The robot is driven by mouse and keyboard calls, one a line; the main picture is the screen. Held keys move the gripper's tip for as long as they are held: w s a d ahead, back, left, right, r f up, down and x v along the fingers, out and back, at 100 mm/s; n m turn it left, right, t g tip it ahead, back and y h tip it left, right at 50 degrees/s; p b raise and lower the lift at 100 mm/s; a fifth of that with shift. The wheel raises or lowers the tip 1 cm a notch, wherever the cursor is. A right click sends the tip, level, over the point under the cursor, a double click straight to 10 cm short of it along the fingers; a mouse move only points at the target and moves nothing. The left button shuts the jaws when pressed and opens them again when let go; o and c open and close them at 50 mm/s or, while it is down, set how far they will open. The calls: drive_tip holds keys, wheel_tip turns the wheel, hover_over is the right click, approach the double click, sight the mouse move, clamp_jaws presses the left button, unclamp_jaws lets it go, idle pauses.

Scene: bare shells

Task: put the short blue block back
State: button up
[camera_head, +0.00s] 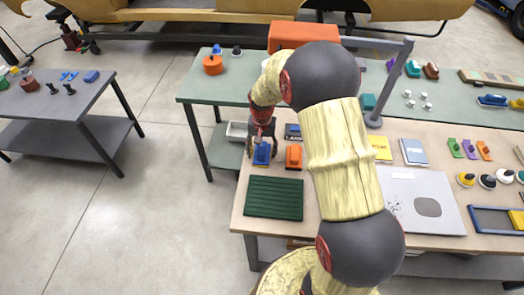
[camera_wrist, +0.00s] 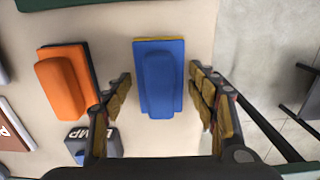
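A blue block (camera_head: 261,154) with a raised, rounded middle lies on the wooden table near its left edge. In the wrist view the blue block (camera_wrist: 162,84) shows a thin yellow strip along its edge. My gripper (camera_wrist: 160,92) is open, with one finger on each side of the block and gaps between. In the head view my gripper (camera_head: 262,138) is over the block's far end and partly hides it. Another blue block (camera_head: 91,76) lies on the grey side table. I cannot tell which is the short one.
An orange block (camera_head: 293,157) on a dark base stands close beside the blue block. A dark green ribbed tray (camera_head: 274,198) lies in front. A dark labelled box (camera_wrist: 100,142) is near my left finger. My arm hides the table's middle. The floor is clear at left.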

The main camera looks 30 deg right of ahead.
drive_tip(key=shift+o, duration=0.5)
wheel_tip(320, 180, up, 13)
drive_tip(key=p, duration=0.3)
wheel_tip(320, 180, up, 9)
drive_tip(key=n+t, duration=0.1)
drive_tip(key=n, duration=0.1)
hover_over(262, 149)
drive_tip(key=s+a, duration=0.4)
drive_tip(key=s, duration=0.1)
drive_tip(key=s+a+r+n+t, duration=0.2)
drive_tip(key=s+r, duration=0.3)
drive_tip(key=s, duration=0.5)
drive_tip(key=s+a+r+n+t, duration=0.2)
drive_tip(key=s+a+r, duration=0.3)
drive_tip(key=s, duration=0.6)
drive_tip(key=shift+n+t, duration=0.3)
drive_tip(key=shift+n, duration=0.1)
